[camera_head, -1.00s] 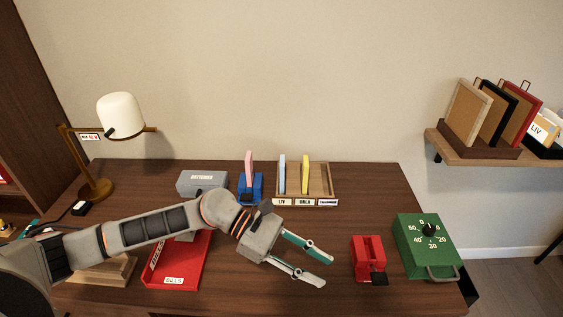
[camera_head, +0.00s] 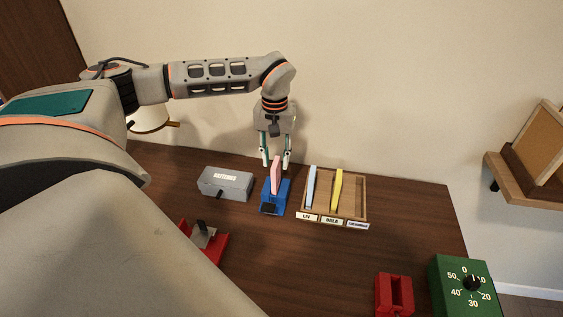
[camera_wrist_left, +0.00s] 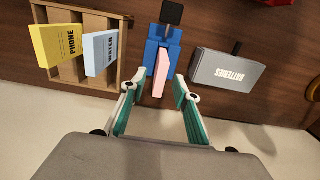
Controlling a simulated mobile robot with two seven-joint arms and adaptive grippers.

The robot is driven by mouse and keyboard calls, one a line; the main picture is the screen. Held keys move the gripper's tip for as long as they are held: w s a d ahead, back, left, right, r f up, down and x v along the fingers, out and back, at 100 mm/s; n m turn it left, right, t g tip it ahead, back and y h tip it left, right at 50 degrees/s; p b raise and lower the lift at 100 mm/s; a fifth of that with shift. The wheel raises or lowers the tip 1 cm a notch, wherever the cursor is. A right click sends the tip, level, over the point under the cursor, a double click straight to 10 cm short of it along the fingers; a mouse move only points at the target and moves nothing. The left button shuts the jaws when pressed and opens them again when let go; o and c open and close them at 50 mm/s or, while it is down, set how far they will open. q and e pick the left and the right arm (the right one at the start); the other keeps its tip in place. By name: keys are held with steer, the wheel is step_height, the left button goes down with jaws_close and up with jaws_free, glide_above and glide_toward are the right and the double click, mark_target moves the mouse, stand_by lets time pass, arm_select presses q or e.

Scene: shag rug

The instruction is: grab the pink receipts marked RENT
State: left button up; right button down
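The pink receipts (camera_head: 276,174) stand upright in a blue holder (camera_head: 274,198) on the desk. No RENT marking is readable on them. My left gripper (camera_head: 275,165) points down just above and behind them, with its fingers apart. In the left wrist view the pink receipts (camera_wrist_left: 162,72) lie between the two open fingertips (camera_wrist_left: 155,84), and I see no finger clearly touching them. The blue holder also shows there (camera_wrist_left: 163,48). My right gripper is in neither view.
A grey BATTERIES box (camera_head: 226,184) stands left of the holder. A wooden tray (camera_head: 352,209) with blue WATER (camera_wrist_left: 100,52) and yellow PHONE (camera_wrist_left: 58,44) slips stands right. A red block (camera_head: 394,293) and green timer (camera_head: 462,285) are at front right.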

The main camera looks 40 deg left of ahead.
mark_target(276, 176)
arm_select(q)
step_height(276, 176, down, 2)
steer(key=shift+s+d+f, duration=0.1)
steer(key=shift+s+d, duration=0.05)
steer(key=shift+w+a+f, duration=0.1)
steer(key=shift+a+f, duration=0.05)
steer(key=shift+f, duration=1.2)
steer(key=shift+w+a+f, duration=0.1)
steer(key=shift+f, duration=1.25)
jaws_close()
